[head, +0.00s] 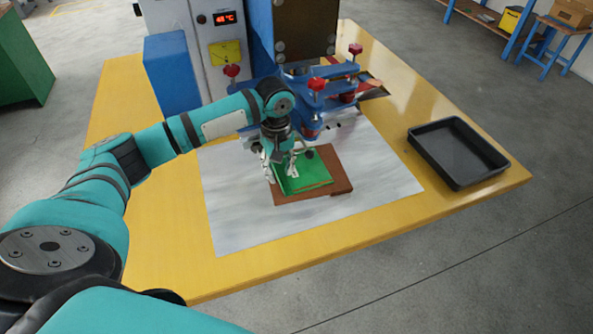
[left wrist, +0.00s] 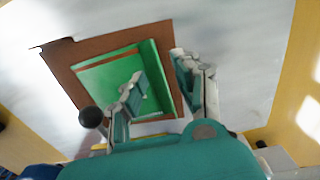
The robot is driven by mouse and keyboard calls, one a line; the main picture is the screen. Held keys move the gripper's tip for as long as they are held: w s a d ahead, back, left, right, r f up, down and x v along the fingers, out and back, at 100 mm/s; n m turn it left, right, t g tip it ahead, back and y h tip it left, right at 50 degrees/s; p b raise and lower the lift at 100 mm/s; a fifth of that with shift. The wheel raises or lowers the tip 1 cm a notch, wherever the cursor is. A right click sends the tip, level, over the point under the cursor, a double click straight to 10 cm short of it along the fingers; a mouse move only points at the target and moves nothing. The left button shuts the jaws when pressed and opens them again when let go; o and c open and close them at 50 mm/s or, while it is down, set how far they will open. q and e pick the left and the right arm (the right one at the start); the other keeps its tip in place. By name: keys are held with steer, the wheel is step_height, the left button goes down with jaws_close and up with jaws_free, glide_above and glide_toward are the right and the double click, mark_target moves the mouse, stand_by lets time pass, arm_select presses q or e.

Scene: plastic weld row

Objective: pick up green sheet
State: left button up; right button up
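The green sheet (head: 312,172) lies on a brown board (head: 343,168) in the middle of the metal plate on the table. In the left wrist view the green sheet (left wrist: 105,73) shows a second green edge along its right side, with a strip of brown board (left wrist: 62,62) around it. My left gripper (head: 281,174) is over the sheet's left edge in the head view. In the left wrist view the gripper (left wrist: 160,82) is open, one finger over the green and the other beyond the board's edge. Contact cannot be told. My right gripper is not in view.
A grey metal plate (head: 240,215) covers much of the yellow table (head: 450,80). A blue clamp press with red knobs (head: 316,84) stands just behind the sheet. An empty black tray (head: 458,152) is at the right. The plate's front is clear.

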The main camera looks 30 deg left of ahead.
mark_target(280, 182)
arm_select(q)
steer(key=shift+w+a+f, duration=0.1)
steer(key=shift+f, duration=0.6)
steer(key=f, duration=0.3)
steer(key=shift+w+a+f, duration=0.2)
steer(key=shift+w+f, duration=0.05)
steer(key=shift+w, duration=0.05)
steer(key=shift+f, duration=0.25)
steer(key=c, duration=0.5)
jaws_close()
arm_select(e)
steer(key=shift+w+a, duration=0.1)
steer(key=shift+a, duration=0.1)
